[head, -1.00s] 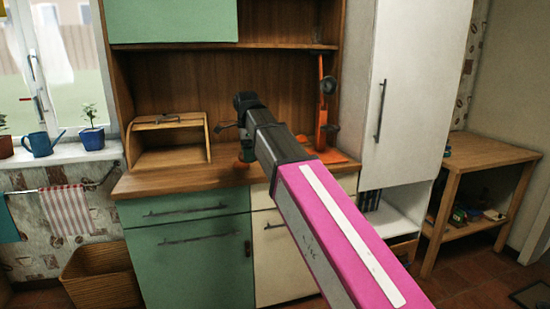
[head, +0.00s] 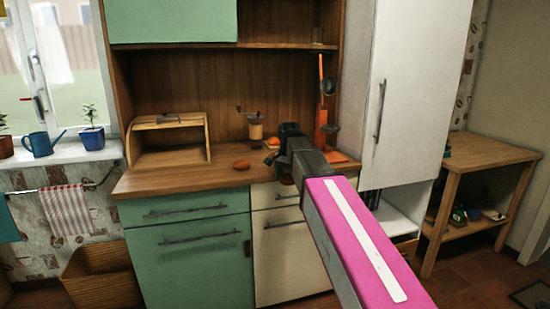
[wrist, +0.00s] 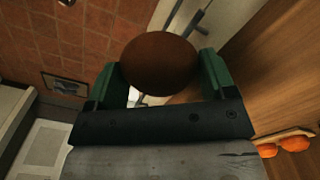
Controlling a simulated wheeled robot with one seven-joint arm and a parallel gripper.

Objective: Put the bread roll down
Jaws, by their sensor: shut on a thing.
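The bread roll (wrist: 160,64), brown and rounded, is in the wrist view between the two green fingers of my gripper (wrist: 163,72). My gripper is shut on it, and the roll stands out past the fingertips. In the head view my dark wrist (head: 290,132) is in front of the counter's right part, and my arm hides most of the gripper. A small brown patch beneath the wrist may be the held roll. The wooden counter (head: 190,178) shows a bare top left of my arm.
An open wooden bread box (head: 170,140) stands at the left, a coffee grinder (head: 256,128) at the back. An orange scale-like object (head: 322,110) stands at the right, near the tall white cupboard (head: 415,90).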

